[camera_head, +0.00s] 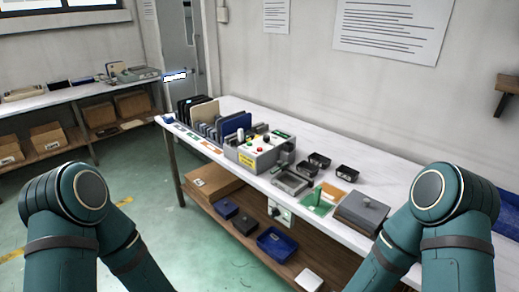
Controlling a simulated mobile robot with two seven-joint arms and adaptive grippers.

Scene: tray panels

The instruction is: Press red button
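A grey control box (270,157) with a yellow label stands on the long white table (345,172), near its middle. Small buttons sit on its top; a red button (266,139) shows there, with green ones close by. They are too small to see whether any is pressed. Only my teal arm links show, at the lower left and lower right, well apart from the box. Both of my grippers are outside the view.
Upright dark panels (235,124) stand left of the box. Black bins (346,173), a green board (325,195) and a grey case (361,210) lie to its right. A blue tray (276,243) is on the lower shelf. Green floor lies open at the front left.

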